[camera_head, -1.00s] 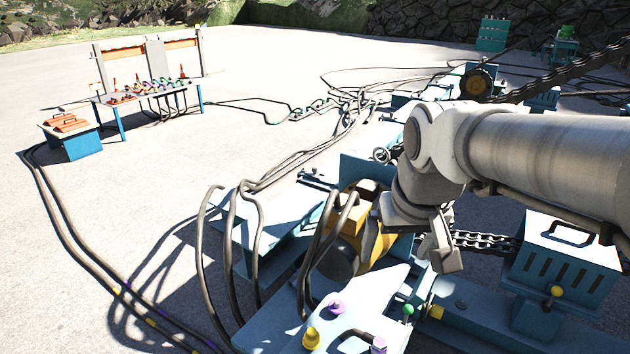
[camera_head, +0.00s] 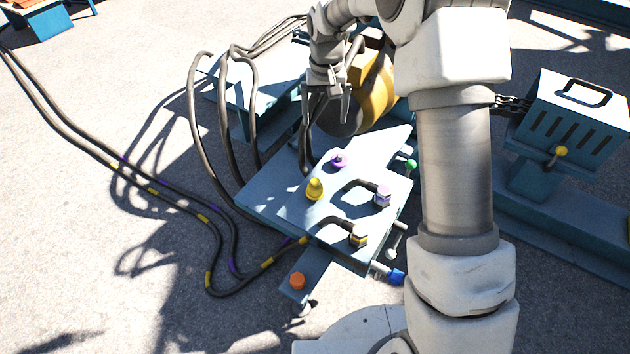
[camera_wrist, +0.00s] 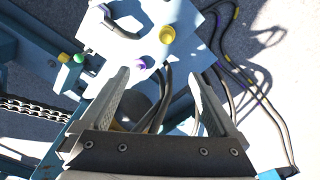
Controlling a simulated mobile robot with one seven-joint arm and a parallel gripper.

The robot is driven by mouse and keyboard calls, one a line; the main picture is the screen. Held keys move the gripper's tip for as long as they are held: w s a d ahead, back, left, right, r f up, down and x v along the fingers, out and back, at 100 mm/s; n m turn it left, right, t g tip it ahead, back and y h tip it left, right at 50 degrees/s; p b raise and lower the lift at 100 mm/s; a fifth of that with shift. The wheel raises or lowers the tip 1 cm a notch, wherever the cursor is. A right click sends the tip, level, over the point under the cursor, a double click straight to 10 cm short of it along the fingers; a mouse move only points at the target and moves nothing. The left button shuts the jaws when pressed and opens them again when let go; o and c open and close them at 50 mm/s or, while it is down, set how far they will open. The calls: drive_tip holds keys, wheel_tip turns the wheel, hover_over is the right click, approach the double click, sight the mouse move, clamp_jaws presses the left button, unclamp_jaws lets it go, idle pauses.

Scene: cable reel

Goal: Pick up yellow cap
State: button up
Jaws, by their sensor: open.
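The yellow cap (camera_head: 314,189) stands upright on the pale blue panel (camera_head: 285,205) in the head view. It also shows in the wrist view (camera_wrist: 167,34), near the top middle, beyond the fingertips. My gripper (camera_head: 327,112) is open and empty, with its fingers pointing down, above and behind the panel's far edge. In the wrist view my gripper (camera_wrist: 158,88) has its two fingers wide apart. The cap is apart from both fingers.
A purple cap (camera_head: 338,160) stands close to the yellow cap. Black cables with purple (camera_head: 384,196) and yellow-black (camera_head: 358,240) ends lie on the panel. Cables (camera_head: 228,120) arch at its left. A green knob (camera_head: 411,165) is at its right.

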drive_tip(key=b, duration=0.2)
hover_over(315, 181)
wheel_tip(315, 181, down, 11)
drive_tip(key=shift+g, duration=0.4)
wheel_tip(315, 181, down, 11)
drive_tip(key=b, duration=0.3)
drive_tip(key=shift+w+f, duration=0.15)
drive_tip(key=shift+f, duration=0.05)
drive_tip(key=shift+f+b, duration=1.35)
drive_tip(key=shift+f, duration=1.85)
clamp_jaws()
